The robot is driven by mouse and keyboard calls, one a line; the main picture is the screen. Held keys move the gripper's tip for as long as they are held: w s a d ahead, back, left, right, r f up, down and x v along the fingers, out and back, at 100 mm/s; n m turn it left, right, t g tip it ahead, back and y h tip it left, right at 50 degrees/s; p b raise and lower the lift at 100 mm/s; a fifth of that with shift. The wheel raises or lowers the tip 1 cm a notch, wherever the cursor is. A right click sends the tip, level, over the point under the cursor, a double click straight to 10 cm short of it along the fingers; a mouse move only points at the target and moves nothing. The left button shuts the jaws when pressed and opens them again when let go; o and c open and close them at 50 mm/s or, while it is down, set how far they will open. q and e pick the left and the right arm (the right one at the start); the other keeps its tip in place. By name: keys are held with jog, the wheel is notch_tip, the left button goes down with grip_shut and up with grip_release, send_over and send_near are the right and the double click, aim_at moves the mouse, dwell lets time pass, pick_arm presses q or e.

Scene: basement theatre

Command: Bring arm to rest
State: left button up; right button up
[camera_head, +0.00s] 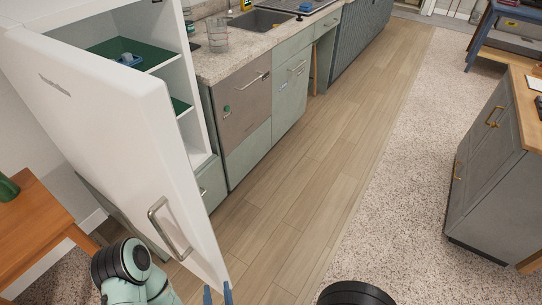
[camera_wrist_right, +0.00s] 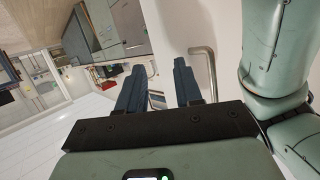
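My right gripper (camera_head: 218,294) shows only its two blue fingertips at the bottom of the head view, by the lower free edge of the open white fridge door (camera_head: 110,130). In the right wrist view its two dark blue fingers (camera_wrist_right: 160,88) stand apart with nothing held between them. The door's metal handle (camera_head: 168,228) is up and left of the fingertips in the head view, and the handle (camera_wrist_right: 207,75) is just right of the fingers in the wrist view. A green arm link of mine with a black joint is at lower left. My left gripper is not in view.
The fridge interior (camera_head: 190,105) is open and holds a small blue item (camera_head: 128,60) on a shelf. A counter (camera_head: 240,60) with drawers runs behind. A grey cabinet (camera_head: 495,165) stands at right. The wooden floor (camera_head: 300,185) between is clear. An orange-brown table (camera_head: 35,230) is at left.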

jog(key=w+d+f+m+g+h, duration=0.1)
jog(key=w+d+f+g, duration=0.15)
jog(key=d+f, duration=0.5)
jog(key=w+d+f+m+g+h, duration=0.15)
jog(key=d+f+g, duration=0.25)
jog(key=f, duration=0.7)
jog(key=s+d+f+m+g, duration=0.3)
jog(key=s+d+f+g, duration=0.15)
jog(key=d+f, duration=0.5)
jog(key=s+d+f+m+g, duration=0.25)
jog(key=s+d+f, duration=0.25)
jog(key=s, duration=0.4)
pick_arm(q)
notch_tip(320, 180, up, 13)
jog(key=p, duration=1.3)
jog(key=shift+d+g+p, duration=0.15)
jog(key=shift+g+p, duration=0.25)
pick_arm(e)
notch_tip(320, 180, up, 13)
jog(key=n+g+y, duration=0.1)
jog(key=shift+w+r, duration=0.15)
